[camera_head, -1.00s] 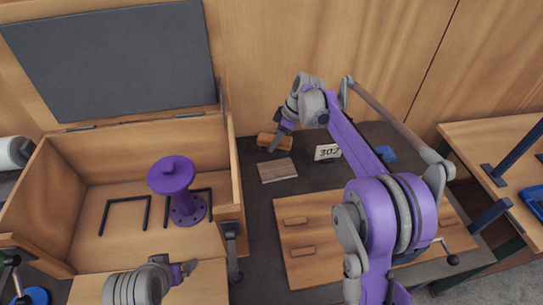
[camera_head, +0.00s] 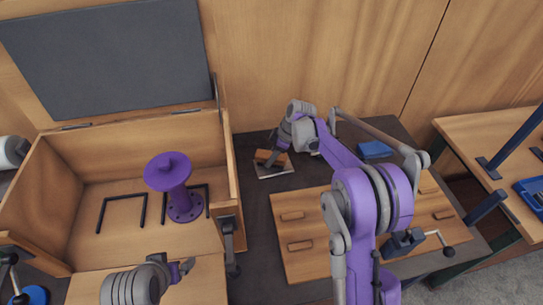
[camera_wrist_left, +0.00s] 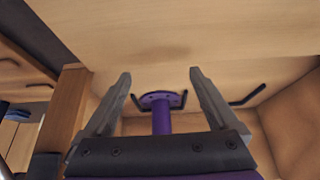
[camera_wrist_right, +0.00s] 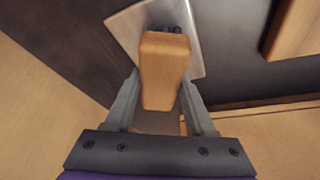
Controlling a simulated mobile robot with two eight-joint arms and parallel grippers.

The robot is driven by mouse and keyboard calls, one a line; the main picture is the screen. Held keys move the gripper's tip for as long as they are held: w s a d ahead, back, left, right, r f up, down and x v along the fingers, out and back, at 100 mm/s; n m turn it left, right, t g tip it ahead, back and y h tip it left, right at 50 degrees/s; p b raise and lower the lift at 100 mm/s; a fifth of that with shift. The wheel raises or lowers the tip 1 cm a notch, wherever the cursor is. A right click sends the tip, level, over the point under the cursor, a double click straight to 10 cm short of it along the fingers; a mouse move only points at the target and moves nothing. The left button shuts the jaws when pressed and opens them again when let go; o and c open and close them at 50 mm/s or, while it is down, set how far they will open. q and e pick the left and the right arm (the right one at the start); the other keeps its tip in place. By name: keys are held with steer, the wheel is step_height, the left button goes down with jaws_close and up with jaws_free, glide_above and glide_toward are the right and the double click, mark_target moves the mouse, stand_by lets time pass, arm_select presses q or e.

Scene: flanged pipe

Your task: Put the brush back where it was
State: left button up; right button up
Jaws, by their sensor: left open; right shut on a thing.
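The brush is a wooden block (camera_head: 271,157) with dark bristles, and it lies over a small flat plate (camera_head: 283,173) on the dark worktop. My right gripper (camera_head: 270,160) is shut on the brush. In the right wrist view the brush (camera_wrist_right: 163,72) sits between the fingers (camera_wrist_right: 160,82), with its bristle end over the pale plate (camera_wrist_right: 125,30). I cannot tell whether the brush touches the plate. My left gripper (camera_head: 183,268) is open and empty at the front of the wooden box; its fingers (camera_wrist_left: 160,78) also show in the left wrist view.
A purple flanged pipe (camera_head: 172,185) stands in the open wooden box (camera_head: 85,155), beside black brackets. A wooden board with grips (camera_head: 330,230) lies on the worktop at the right. A blue item (camera_head: 375,149) lies behind it.

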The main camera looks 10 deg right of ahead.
steer(key=shift+f, duration=0.15)
steer(key=o, duration=1.3)
steer(key=v, duration=1.2)
steer(key=s+r+m+t+h, duration=0.1)
steer(key=s+r+m, duration=0.15)
steer(key=s, duration=0.55)
steer(key=s+r+m+t+h, duration=0.1)
steer(key=s+m, duration=0.3)
steer(key=s, duration=0.3)
steer(key=s+f+m, duration=0.2)
steer(key=s, duration=0.3)
steer(key=s+f+m+t+h, duration=0.1)
steer(key=s+f+m, duration=0.1)
steer(key=s, duration=0.4)
steer(key=s+d+f+m+t+h, duration=0.1)
steer(key=s+f+m, duration=0.2)
steer(key=s, duration=0.3)
steer(key=shift+s+f, duration=0.15)
